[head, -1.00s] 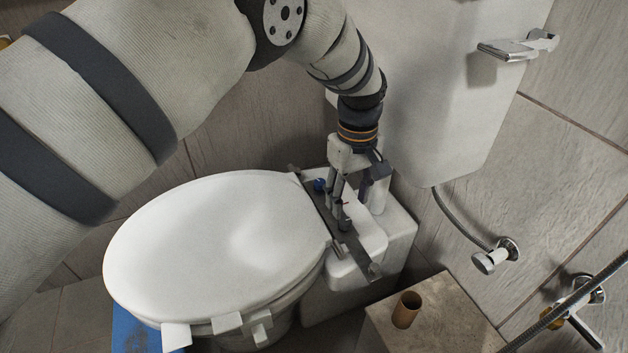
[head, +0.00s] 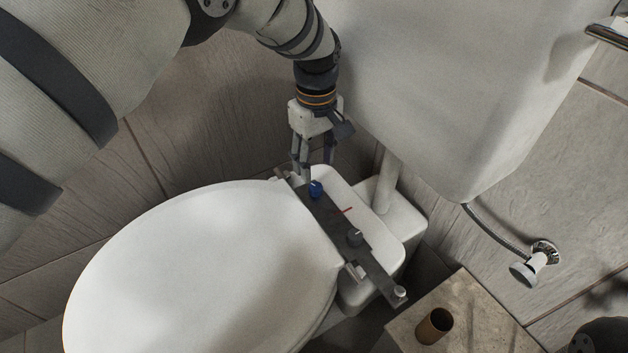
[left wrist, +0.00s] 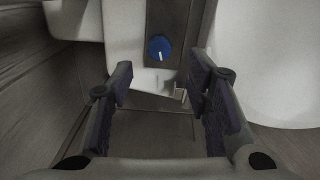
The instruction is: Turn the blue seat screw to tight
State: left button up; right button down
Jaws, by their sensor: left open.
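The blue seat screw (head: 316,189) sits at the far end of the dark hinge plate (head: 330,216) behind the toilet seat. In the left wrist view the blue screw (left wrist: 158,48) is a round knob with a white line pointing down in the picture. A short red mark (head: 347,210) lies on the white ceramic beside the plate. A grey screw (head: 354,237) stands nearer along the plate. My left gripper (head: 313,165) is open and empty just beyond the blue screw. In the left wrist view the screw lies ahead of the open fingers (left wrist: 161,78), not between them.
The closed white seat lid (head: 200,270) lies left of the plate. The cistern (head: 440,80) hangs close to the right of my left gripper. A stone-topped box (head: 465,310) with a cardboard tube (head: 434,326) stands at the lower right.

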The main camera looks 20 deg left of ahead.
aim_at(315, 186)
pick_arm(q)
notch_tip(315, 186, down, 7)
jog(key=shift+w+r+b, duration=0.1)
jog(key=shift+b, duration=0.6)
grip_shut()
